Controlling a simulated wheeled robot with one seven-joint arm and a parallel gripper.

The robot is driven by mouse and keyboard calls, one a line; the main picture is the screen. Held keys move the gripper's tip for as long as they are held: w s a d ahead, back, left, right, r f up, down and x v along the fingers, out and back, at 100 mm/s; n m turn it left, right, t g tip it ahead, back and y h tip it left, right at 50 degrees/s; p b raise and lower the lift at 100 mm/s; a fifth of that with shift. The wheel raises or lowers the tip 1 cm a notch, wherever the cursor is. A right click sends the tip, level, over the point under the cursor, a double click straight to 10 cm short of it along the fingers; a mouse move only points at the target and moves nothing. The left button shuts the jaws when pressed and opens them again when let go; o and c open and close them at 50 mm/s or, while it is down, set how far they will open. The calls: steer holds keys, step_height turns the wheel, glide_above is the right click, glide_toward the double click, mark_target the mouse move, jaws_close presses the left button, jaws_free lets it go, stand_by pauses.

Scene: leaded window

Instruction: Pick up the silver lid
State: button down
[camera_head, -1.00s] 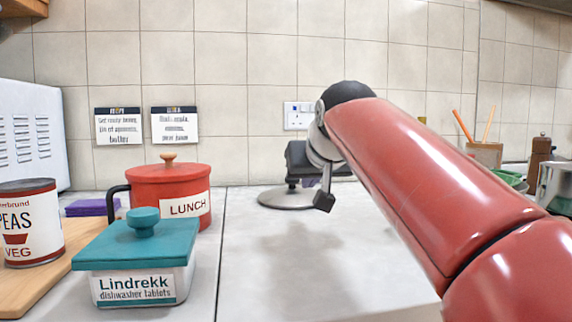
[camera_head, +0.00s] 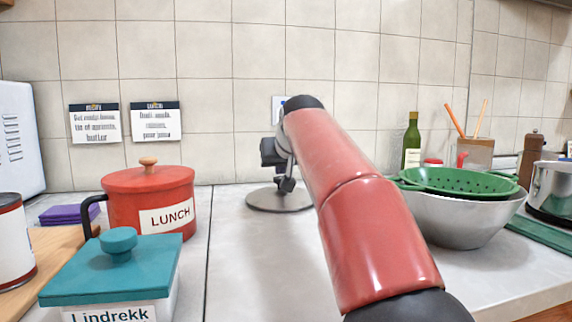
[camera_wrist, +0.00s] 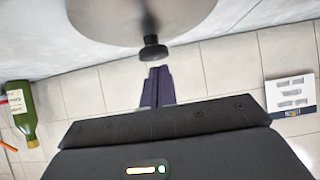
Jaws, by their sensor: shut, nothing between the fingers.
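The silver lid (camera_head: 272,203) lies on the grey counter near the tiled wall, a round flat disc. In the wrist view the lid (camera_wrist: 120,14) fills the top, and its black knob (camera_wrist: 152,48) sticks out toward my gripper. My gripper (camera_wrist: 157,72) is shut and empty, with its dark fingertips pointing at the knob. The tips are very close to the knob, and I cannot tell whether they touch it. In the head view my red arm hides part of the gripper and the right side of the lid.
A red LUNCH pot (camera_head: 150,200) and a teal-lidded box (camera_head: 115,268) stand left of the lid. A steel bowl (camera_head: 465,222) with a green colander (camera_head: 462,181) stands right. A green bottle (camera_head: 411,142) is behind it. The front middle counter is clear.

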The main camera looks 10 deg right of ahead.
steer(key=shift+s+f, duration=0.15)
steer(key=shift+f, duration=0.5)
steer(key=shift+f, duration=0.15)
steer(key=shift+s+f+b, duration=0.15)
steer(key=shift+s+b, duration=0.2)
steer(key=shift+b, duration=0.15)
steer(key=s+b, duration=0.8)
steer(key=s, duration=3.3)
steer(key=shift+r+p, duration=0.65)
steer(key=shift+r, duration=0.25)
steer(key=shift+w, duration=0.15)
